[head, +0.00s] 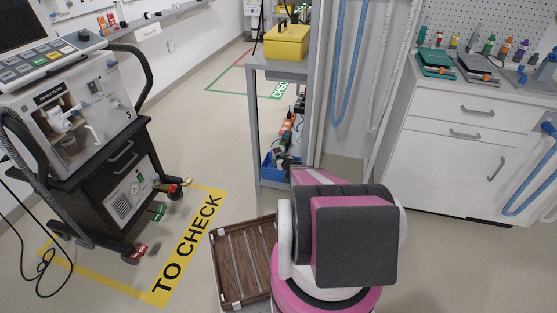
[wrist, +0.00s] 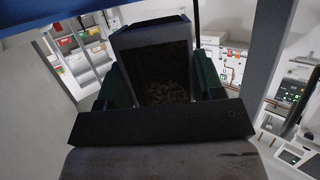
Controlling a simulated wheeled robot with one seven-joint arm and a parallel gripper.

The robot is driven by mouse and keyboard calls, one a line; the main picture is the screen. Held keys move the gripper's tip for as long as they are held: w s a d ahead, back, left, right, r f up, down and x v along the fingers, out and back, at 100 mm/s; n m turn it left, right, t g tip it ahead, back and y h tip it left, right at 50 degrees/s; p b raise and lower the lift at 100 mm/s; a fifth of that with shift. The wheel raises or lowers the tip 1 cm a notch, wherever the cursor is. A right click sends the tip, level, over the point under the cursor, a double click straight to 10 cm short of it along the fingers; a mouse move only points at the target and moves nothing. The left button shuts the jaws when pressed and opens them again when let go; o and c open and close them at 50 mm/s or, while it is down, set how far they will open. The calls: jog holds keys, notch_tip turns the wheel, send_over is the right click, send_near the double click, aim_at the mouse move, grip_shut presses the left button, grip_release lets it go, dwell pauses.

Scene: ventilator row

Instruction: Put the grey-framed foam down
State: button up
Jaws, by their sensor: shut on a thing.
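In the wrist view my gripper (wrist: 162,78) is shut on the grey-framed foam (wrist: 164,92). The foam is a dark, speckled block inside a grey frame, held between two dark green fingers. Shadow makes its detail hard to see. In the head view my own arm hides the gripper and the foam. I cannot tell whether the foam touches any surface.
A grey rack (head: 257,130) stands ahead with a yellow case (head: 286,42) on top and a blue bin (head: 271,168) low down. A grey post (wrist: 265,45) is close on the right in the wrist view. A ventilator cart (head: 100,165) stands left; a white cabinet (head: 455,150) stands right.

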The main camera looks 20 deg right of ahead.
jog(key=shift+f, duration=0.45)
jog(key=o, duration=1)
jog(key=shift+r, duration=0.1)
